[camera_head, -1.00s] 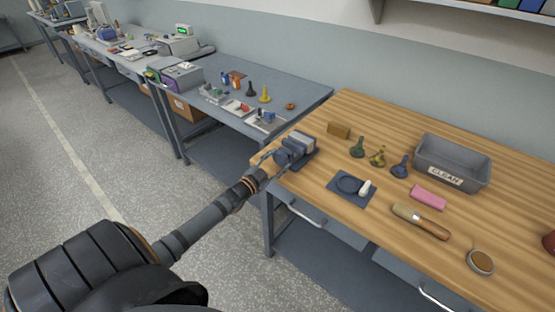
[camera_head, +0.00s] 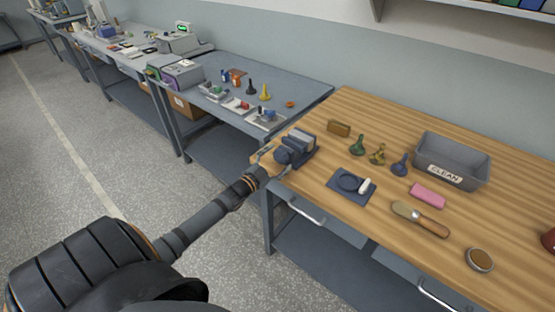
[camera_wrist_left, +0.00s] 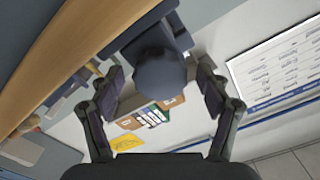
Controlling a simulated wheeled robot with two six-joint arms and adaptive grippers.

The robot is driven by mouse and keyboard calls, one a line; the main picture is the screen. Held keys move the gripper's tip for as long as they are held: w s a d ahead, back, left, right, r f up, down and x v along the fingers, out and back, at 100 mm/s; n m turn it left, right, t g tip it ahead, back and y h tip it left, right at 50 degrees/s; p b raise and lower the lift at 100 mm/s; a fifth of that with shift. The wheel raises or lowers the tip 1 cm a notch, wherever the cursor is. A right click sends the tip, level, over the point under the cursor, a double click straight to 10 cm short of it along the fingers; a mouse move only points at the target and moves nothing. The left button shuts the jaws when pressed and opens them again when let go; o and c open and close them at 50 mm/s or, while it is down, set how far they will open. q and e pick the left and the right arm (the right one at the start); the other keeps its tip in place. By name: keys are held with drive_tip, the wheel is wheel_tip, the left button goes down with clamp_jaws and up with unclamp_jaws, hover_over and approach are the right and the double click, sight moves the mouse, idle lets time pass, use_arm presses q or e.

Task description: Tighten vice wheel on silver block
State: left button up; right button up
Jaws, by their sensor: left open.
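The dark blue-grey vice (camera_head: 306,152) stands at the left corner of the wooden bench. The grey silver block (camera_head: 304,138) appears to sit between its jaws. The round vice wheel (camera_head: 283,156) faces the bench's left edge; in the left wrist view the wheel (camera_wrist_left: 161,74) is a dark disc. My left gripper (camera_head: 271,161) is at the wheel. In the left wrist view its two fingers (camera_wrist_left: 161,88) are spread, one on each side of the wheel, with visible gaps. My right gripper is in no view.
A grey bench (camera_head: 300,92) stands behind to the left.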

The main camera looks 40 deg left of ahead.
use_arm(q)
drive_tip(key=s+a, duration=0.1)
drive_tip(key=s, duration=1.1)
